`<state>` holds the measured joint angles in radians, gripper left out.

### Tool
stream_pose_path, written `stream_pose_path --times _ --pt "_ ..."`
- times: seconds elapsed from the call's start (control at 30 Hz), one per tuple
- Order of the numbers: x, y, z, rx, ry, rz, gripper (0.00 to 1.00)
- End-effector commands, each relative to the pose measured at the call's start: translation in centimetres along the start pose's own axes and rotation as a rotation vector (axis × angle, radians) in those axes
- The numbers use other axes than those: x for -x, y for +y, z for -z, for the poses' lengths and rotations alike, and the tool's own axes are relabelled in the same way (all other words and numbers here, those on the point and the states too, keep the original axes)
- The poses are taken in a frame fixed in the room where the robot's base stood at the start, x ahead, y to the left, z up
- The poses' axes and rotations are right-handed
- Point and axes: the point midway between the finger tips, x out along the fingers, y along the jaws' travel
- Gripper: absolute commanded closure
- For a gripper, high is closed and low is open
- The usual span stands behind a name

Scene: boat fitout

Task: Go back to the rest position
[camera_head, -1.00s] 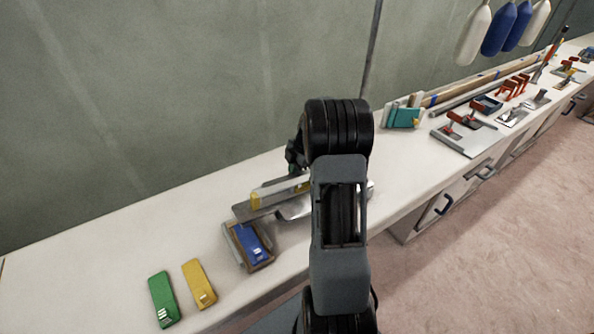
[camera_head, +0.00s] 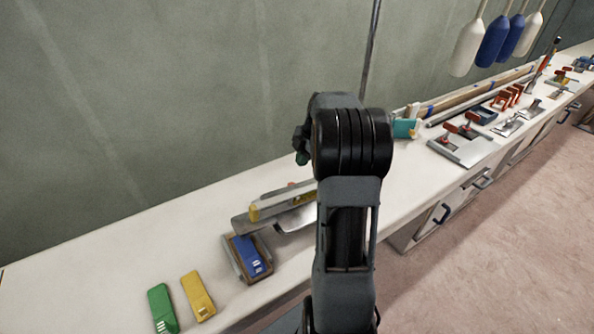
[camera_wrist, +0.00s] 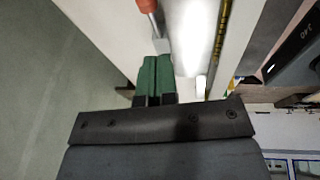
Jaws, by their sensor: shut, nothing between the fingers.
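My gripper (camera_wrist: 155,78) shows in the wrist view with its two green fingers pressed together and nothing between them. In the wrist view a red-orange handle with a metal shank (camera_wrist: 150,8) lies just beyond the fingertips. I cannot tell how far it is from them.
The white bench (camera_head: 120,240) runs along the wall. A green block (camera_head: 162,308), a yellow block (camera_head: 198,296) and a tray with a blue block (camera_head: 250,256) lie at left. A level (camera_head: 270,205) lies behind them. Clamps, tools and hanging fenders (camera_head: 492,42) are at right.

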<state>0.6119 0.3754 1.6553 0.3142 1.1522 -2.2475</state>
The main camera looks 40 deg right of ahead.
Motion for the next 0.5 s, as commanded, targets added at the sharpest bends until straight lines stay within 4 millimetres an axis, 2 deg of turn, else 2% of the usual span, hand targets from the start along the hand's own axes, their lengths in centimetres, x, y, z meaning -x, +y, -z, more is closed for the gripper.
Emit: stream_pose_path --times 0.1,0.2,0.5 --pt "1.6 0.0 -0.2 -0.001 -0.001 -0.003 1.00" --pt "2.3 0.0 -0.2 0.000 0.000 -0.001 1.00" --pt "2.9 0.0 -0.2 -0.023 0.000 0.000 1.00"
